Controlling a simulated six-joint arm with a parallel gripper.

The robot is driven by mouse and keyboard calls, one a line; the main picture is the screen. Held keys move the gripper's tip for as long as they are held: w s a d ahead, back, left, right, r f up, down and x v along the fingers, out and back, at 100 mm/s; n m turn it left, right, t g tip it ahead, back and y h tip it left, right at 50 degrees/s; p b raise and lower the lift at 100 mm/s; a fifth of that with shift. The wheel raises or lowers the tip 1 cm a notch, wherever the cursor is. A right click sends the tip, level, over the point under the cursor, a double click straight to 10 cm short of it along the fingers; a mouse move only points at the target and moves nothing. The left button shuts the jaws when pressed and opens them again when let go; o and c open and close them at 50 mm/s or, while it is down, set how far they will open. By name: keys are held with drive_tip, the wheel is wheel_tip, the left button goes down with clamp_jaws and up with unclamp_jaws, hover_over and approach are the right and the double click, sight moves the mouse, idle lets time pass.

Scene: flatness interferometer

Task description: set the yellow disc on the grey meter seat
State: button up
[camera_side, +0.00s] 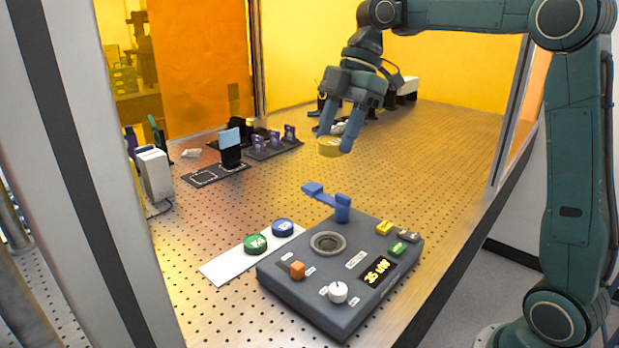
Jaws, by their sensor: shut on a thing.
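The yellow disc (329,147) is between the fingertips of my gripper (338,138), which is shut on it. My gripper holds it in the air, beyond the meter in the picture. The grey meter (340,312) lies on the perforated table in front. Its round seat (328,243) is a dark ring with an open centre, and nothing lies on it. The disc is apart from the seat. A blue lever-like arm (328,200) stands at the meter's far edge, close to the seat.
A white strip (225,268) left of the meter bears a green disc (256,244) and a blue disc (283,228). The meter carries an orange switch (297,270), a white knob (338,292) and a display (377,272). Dark holders (270,150) stand farther back. The right table area is clear.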

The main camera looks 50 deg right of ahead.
drive_tip(key=shift+f, duration=0.1)
hover_over(328, 245)
drive_tip(key=d, duration=0.1)
wheel_tip(328, 245, down, 16)
drive_tip(key=shift+d+r, duration=0.1)
drive_tip(key=shift+r, duration=0.15)
idle(0.4)
drive_tip(key=shift+f, duration=0.1)
drive_tip(key=shift+f, duration=2.05)
drive_tip(key=shift+s+f, duration=0.1)
drive_tip(key=shift+f, duration=0.3)
